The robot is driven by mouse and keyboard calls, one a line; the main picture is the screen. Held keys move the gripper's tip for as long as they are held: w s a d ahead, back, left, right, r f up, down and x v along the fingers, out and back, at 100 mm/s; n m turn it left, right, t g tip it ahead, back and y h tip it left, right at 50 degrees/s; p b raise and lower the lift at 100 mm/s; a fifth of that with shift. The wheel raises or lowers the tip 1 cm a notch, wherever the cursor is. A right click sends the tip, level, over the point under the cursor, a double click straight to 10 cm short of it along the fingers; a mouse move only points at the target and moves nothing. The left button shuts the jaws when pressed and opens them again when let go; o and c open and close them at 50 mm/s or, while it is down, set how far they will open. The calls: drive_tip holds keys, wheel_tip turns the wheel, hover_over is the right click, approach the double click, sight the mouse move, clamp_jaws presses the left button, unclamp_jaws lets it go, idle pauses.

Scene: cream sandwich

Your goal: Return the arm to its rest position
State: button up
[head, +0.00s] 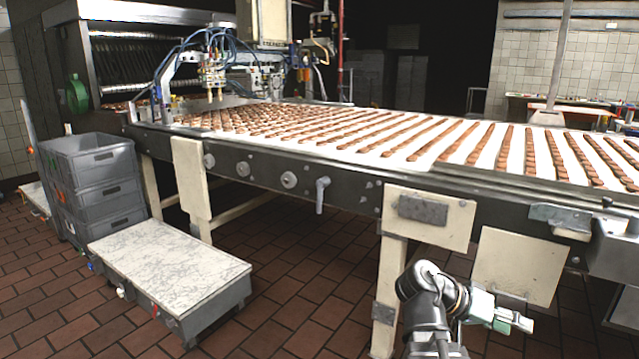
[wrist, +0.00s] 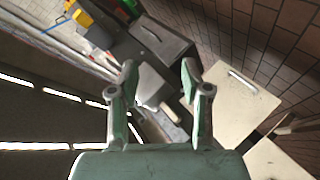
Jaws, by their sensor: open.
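My gripper (head: 514,321) shows at the lower right of the head view, in front of the conveyor's near side and below its belt level. In the wrist view my gripper (wrist: 158,82) has its two fingers apart with nothing between them. My arm rises from the bottom edge of the head view, bent over to the right. The long conveyor (head: 350,188) carries rows of brown biscuits (head: 385,132) on a white belt.
Grey stacked crates (head: 100,185) stand at the left. A low platform with a pale top (head: 165,258) stands beside them. Cream panels (head: 428,218) and legs of the conveyor stand close behind my arm. The tiled floor (head: 290,300) left of my arm is clear.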

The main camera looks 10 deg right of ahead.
drive_tip(key=w+a+f+n+y+p, duration=0.1)
drive_tip(key=a+f+n+y+p, duration=0.2)
drive_tip(key=f, duration=0.5)
drive_tip(key=w+a+f+n+t+y+p, duration=0.1)
drive_tip(key=a+f+n+p, duration=0.2)
drive_tip(key=a+f+p, duration=0.3)
drive_tip(key=w+a+f+n+y+p, duration=0.2)
drive_tip(key=a+f+p, duration=0.2)
drive_tip(key=f, duration=0.5)
drive_tip(key=s+a+f+n+g+y+p, duration=0.1)
drive_tip(key=s+a+f+y+p, duration=0.1)
drive_tip(key=s+a+f+p, duration=0.2)
drive_tip(key=s+a+f+n+g+y+p, duration=0.1)
drive_tip(key=s+a+f+y+p, duration=0.1)
drive_tip(key=s+a+f+p, duration=0.2)
drive_tip(key=s+a+f+n+g+y+p, duration=0.1)
drive_tip(key=s+a+f+p, duration=0.3)
drive_tip(key=s+a, duration=0.5)
drive_tip(key=s+y, duration=0.1)
drive_tip(key=s, duration=0.5)
drive_tip(key=shift+s+a+g+p, duration=0.25)
drive_tip(key=shift+a+g+p, duration=0.1)
drive_tip(key=shift+g, duration=0.05)
